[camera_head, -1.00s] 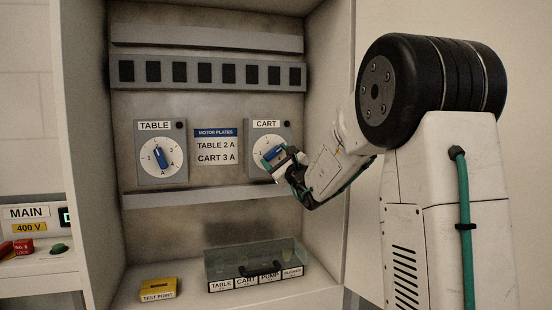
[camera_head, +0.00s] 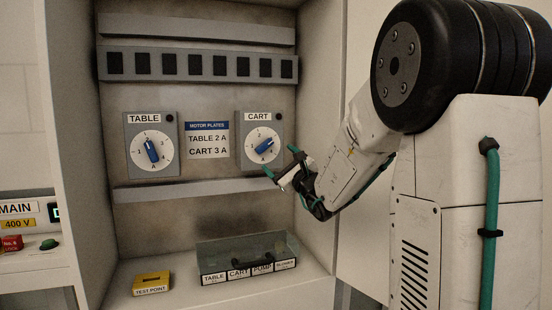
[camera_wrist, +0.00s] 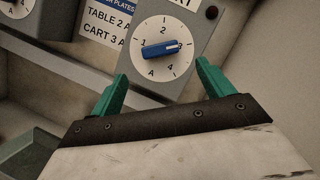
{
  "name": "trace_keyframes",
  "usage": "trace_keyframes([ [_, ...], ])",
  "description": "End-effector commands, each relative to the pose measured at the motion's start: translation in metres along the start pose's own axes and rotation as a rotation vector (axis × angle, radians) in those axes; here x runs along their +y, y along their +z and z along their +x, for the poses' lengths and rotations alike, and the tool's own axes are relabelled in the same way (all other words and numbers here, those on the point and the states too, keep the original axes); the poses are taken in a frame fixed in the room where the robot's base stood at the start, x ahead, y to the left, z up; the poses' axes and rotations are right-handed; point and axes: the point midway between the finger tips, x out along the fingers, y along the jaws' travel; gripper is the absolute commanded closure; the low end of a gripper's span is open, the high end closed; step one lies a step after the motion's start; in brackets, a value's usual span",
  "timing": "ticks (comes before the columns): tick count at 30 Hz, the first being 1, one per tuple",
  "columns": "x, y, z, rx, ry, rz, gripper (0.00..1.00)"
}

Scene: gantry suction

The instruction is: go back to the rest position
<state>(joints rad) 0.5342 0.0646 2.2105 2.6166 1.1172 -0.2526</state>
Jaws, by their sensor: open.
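My gripper (camera_head: 283,164) is open and empty, with green fingers, in front of the cabinet at the lower right of the CART dial. In the wrist view its two fingers (camera_wrist: 163,88) stand apart, below the CART dial (camera_wrist: 160,48) and not around its blue knob (camera_wrist: 161,49). In the head view the CART dial's blue knob (camera_head: 265,146) points up and to the right, and nothing touches it. The TABLE dial (camera_head: 152,150) is to the left, its blue knob tilted. My arm reaches in from the right.
A clear bin (camera_head: 247,254) with labels TABLE, CART and PUMP, and a dark handle, stands on the cabinet floor. A yellow TEST POINT block (camera_head: 152,283) is left of it. A shelf ledge (camera_head: 200,188) runs below the dials. The cabinet's right wall (camera_head: 318,130) is close to my arm.

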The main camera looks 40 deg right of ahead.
Motion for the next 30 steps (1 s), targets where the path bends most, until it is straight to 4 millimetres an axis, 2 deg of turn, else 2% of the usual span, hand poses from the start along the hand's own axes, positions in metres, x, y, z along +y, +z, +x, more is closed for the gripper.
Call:
trace_keyframes([
  [17,0.004,0.002,0.0,-0.009,0.02,0.006,0.2],
  [20,0.027,0.005,-0.004,-0.032,0.122,-0.019,0.2],
  [23,0.066,0.016,-0.02,-0.079,0.303,-0.075,0.2],
  [26,0.115,0.042,-0.048,-0.158,0.533,-0.159,0.2],
  [29,0.16,0.067,-0.087,-0.243,0.767,-0.256,0.2],
  [30,0.176,0.076,-0.106,-0.277,0.861,-0.298,0.2],
])
